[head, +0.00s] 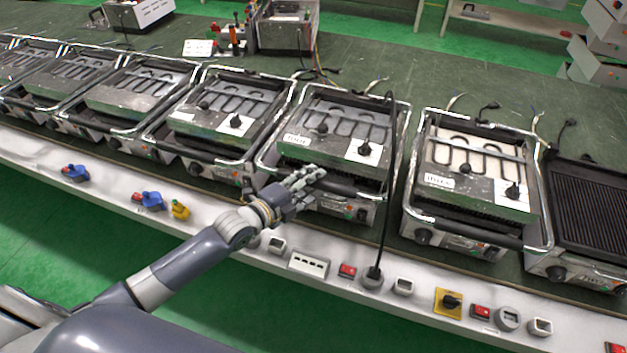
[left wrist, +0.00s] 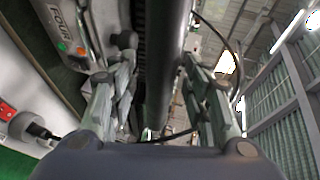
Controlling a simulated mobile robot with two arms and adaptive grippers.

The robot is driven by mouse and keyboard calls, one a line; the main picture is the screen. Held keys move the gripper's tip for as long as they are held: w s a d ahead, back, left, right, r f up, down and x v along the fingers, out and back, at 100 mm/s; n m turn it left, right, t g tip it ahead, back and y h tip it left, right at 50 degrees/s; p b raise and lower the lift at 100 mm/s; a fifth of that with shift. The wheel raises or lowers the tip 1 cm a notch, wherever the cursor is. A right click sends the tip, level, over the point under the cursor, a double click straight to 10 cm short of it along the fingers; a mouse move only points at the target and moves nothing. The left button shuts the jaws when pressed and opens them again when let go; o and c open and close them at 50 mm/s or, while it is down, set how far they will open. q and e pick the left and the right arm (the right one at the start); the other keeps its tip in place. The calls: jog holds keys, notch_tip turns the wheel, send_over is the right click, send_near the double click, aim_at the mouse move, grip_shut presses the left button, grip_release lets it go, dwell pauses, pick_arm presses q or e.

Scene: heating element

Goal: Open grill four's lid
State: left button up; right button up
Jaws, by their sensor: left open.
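Grill four (head: 335,140) stands on the bench near the middle of the head view, its lid down. A black handle bar (head: 345,187) runs across its front between chrome side arms. My left gripper (head: 308,178) is at the left part of this bar. In the left wrist view the open fingers stand on either side of the dark bar (left wrist: 163,60), with space between bar and fingers. The label FOUR (left wrist: 62,15) shows on the grill's front there. I cannot tell whether a finger touches the bar. My right gripper is not in view.
Similar grills stand close on both sides, one at the right (head: 470,180) and one at the left (head: 225,115). A black cable (head: 388,190) hangs over grill four's right side down to a socket on the bench's white front ledge (head: 330,270).

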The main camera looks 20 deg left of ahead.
pick_arm(q)
jog(key=shift+w+d+f, duration=0.1)
jog(key=shift+w+d, duration=0.1)
jog(key=shift+w, duration=0.25)
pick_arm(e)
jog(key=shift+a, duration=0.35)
